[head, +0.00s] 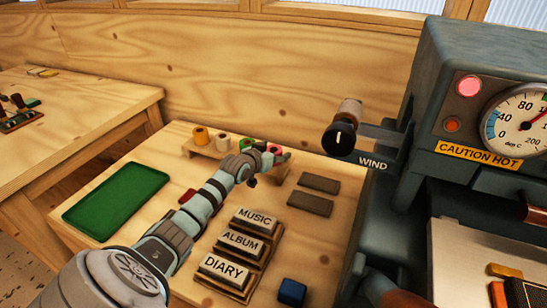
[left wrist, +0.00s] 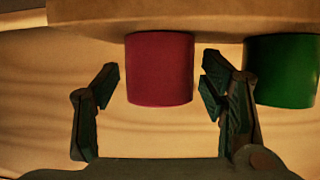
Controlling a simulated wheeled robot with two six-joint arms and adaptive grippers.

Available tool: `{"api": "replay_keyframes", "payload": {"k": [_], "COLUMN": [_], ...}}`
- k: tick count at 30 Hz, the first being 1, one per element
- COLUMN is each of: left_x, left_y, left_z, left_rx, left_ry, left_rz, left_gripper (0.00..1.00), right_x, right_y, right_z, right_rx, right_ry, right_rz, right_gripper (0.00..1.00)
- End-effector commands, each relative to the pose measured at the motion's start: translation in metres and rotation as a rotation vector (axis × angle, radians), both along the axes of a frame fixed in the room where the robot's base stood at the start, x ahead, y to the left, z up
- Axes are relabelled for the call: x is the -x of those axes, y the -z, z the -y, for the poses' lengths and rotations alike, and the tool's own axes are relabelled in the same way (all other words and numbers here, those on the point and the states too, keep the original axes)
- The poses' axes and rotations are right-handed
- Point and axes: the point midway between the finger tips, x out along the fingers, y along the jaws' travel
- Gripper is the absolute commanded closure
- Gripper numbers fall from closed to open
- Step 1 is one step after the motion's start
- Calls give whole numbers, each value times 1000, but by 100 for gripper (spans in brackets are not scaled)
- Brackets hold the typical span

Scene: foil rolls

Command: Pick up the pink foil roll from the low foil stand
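The pink foil roll (head: 276,149) stands at the right end of the low foil stand (head: 199,150), partly hidden by my left gripper (head: 270,160). In the left wrist view the pink roll (left wrist: 160,68) hangs into the picture from the stand's pale edge (left wrist: 220,14). My left gripper's open fingers (left wrist: 160,88) are one on each side of it, with a narrow gap on both sides. The green roll (head: 246,143) is the neighbour on the stand; it also shows in the left wrist view (left wrist: 283,70), close outside the right-hand finger. My right gripper is not in view.
A gold roll (head: 201,135) and a pale roll stand further left. A green tray (head: 117,199) lies at the left. Dark grey blocks (head: 319,183), a rack of word stamps (head: 240,243) and a blue cube (head: 292,292) lie nearer. The grey-blue machine (head: 430,120) fills the right.

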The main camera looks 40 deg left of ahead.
Motion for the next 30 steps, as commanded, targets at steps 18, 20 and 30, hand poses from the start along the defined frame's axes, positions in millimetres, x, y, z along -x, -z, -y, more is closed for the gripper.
{"api": "replay_keyframes", "payload": {"k": [18,20,30], "left_x": [0,0,0], "left_y": [-6,-12,-120], "left_z": [0,0,0], "left_rx": [0,0,-3], "left_ry": [0,0,1], "left_rz": [1,2,5], "left_gripper": [88,88,88], "right_x": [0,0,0], "right_y": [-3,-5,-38], "right_z": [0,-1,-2], "right_rx": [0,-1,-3], "right_ry": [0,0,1], "right_rz": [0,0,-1], "right_gripper": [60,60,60]}}
